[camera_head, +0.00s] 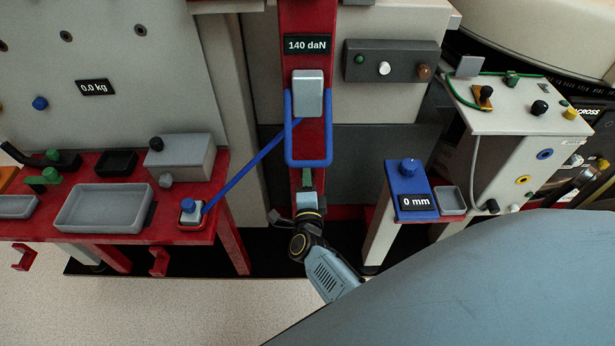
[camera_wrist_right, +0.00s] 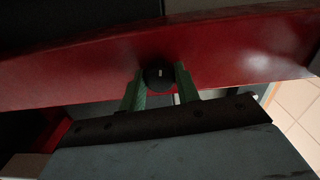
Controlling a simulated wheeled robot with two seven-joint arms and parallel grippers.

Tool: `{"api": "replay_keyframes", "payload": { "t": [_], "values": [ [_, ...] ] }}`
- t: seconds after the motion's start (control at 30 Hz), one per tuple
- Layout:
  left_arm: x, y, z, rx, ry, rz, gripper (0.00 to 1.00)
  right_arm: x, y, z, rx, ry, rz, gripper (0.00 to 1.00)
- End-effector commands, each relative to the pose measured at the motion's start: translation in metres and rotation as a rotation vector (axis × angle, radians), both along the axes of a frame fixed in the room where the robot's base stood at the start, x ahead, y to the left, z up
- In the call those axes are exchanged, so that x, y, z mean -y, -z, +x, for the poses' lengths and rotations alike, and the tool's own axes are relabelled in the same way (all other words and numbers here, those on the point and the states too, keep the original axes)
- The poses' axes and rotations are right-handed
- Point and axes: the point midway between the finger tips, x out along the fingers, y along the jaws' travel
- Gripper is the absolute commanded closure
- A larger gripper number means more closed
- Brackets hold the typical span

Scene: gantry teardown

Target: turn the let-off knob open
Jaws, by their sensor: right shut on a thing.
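A round black knob (camera_wrist_right: 159,75) with a small pale mark sits on the face of a red beam (camera_wrist_right: 70,65) in the right wrist view; I take it as the let-off knob. My right gripper (camera_wrist_right: 160,90) has its two green fingers on either side of the knob and is shut on it. In the head view my right gripper (camera_head: 306,180) reaches up to the lower part of the red column (camera_head: 295,140), below the blue loop. The knob is hidden there by the gripper. My left gripper is not in view.
A blue loop (camera_head: 287,125) and a grey block (camera_head: 308,92) are on the column under a "140 daN" display (camera_head: 307,45). A red bench (camera_head: 90,228) with trays stands left. A blue stand (camera_head: 410,183) reading "0 mm" stands right of my gripper.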

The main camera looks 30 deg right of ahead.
Motion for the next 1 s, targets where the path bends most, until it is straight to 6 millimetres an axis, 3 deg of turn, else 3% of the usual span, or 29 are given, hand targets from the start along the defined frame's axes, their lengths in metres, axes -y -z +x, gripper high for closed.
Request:
{"api": "replay_keyframes", "payload": {
  "t": [0.4,0.93,0.97,1.0],
  "values": [
    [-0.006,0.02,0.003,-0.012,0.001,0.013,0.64,0.0,0.0,-0.001,-0.094,0.0,-0.149,0.91],
    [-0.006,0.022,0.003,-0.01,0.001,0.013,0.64,0.0,0.001,-0.001,-0.106,0.0,-0.169,0.91],
    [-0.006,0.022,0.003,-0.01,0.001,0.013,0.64,0.0,0.001,-0.001,-0.106,0.0,-0.169,0.66],
    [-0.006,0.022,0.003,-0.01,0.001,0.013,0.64,0.0,0.001,-0.001,-0.106,0.0,-0.169,0.61]
  ]
}}
